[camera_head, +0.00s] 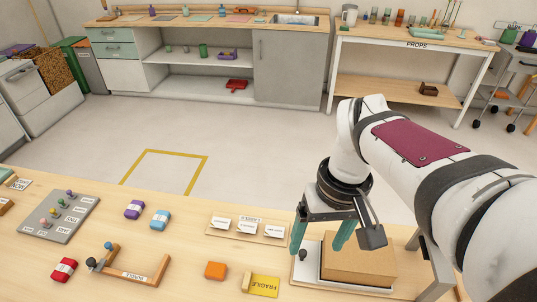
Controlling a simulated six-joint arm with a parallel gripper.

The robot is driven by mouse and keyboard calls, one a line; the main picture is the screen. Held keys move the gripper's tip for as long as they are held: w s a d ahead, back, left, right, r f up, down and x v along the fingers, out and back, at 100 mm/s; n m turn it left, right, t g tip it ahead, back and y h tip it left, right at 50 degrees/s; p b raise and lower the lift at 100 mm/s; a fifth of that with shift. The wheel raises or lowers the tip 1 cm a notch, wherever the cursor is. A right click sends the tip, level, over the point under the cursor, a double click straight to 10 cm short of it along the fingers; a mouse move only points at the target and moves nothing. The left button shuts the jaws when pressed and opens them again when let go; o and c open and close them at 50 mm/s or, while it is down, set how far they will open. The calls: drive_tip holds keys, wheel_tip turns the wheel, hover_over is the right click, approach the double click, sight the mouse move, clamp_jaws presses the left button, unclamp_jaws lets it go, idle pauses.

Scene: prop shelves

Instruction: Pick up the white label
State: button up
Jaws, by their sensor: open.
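Small white labels (248,225) lie on a light wooden board (216,234) on the near table, left of my gripper. Printing shows on or near them but is too small to read, and I cannot tell which one the task means. My gripper (321,240) is open, with its two teal fingers apart and pointing down. It is to the right of the labels, in front of or over a brown cardboard box (362,262), and no object shows between the fingers. The arm hides part of the table at the right.
The box stands on a white plate (345,287) with a dark knob. A yellow FRAGILE card (265,286) and an orange block (215,271) lie nearer. A metal frame (436,268) stands right of the box.

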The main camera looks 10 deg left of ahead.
drive_tip(key=w+a+f+n+h, duration=0.1)
drive_tip(key=w+a+f+n, duration=0.3)
drive_tip(key=w+a+n, duration=0.75)
drive_tip(key=n, duration=0.3)
hover_over(247, 227)
wheel_tip(247, 227, down, 5)
wheel_tip(247, 227, down, 16)
drive_tip(key=shift+r, duration=0.2)
drive_tip(key=shift+f, duration=0.25)
clamp_jaws()
